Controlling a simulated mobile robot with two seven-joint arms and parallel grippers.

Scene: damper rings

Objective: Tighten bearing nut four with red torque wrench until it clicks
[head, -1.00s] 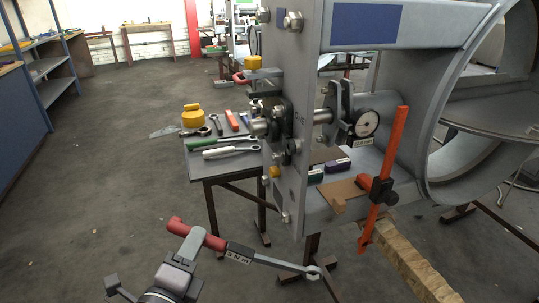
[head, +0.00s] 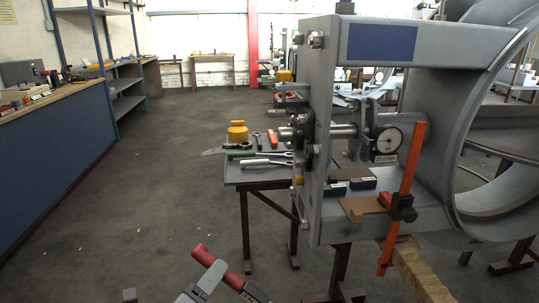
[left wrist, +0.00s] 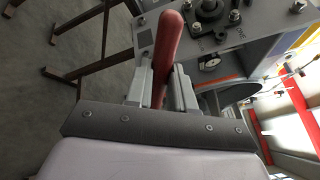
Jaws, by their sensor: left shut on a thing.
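The red torque wrench (head: 208,256) is at the bottom of the head view, with its far end cut off by the frame. My left gripper (head: 203,287) is shut on its red handle, which also shows between the fingers in the left wrist view (left wrist: 168,45). The dark bearing housing (head: 302,135), with a shaft through it, is bolted to the grey plate (head: 318,190). In the left wrist view the bearing flange (left wrist: 208,14) and several nuts show beyond the handle. The wrench is apart from the bearing in the head view. My right gripper is out of view.
A small side table (head: 240,180) holds spanners, a green-handled tool and a yellow object (head: 237,131). A dial gauge (head: 387,141) and an orange bar (head: 404,190) are at the grey frame. A blue workbench (head: 60,140) stands left. The floor between is clear.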

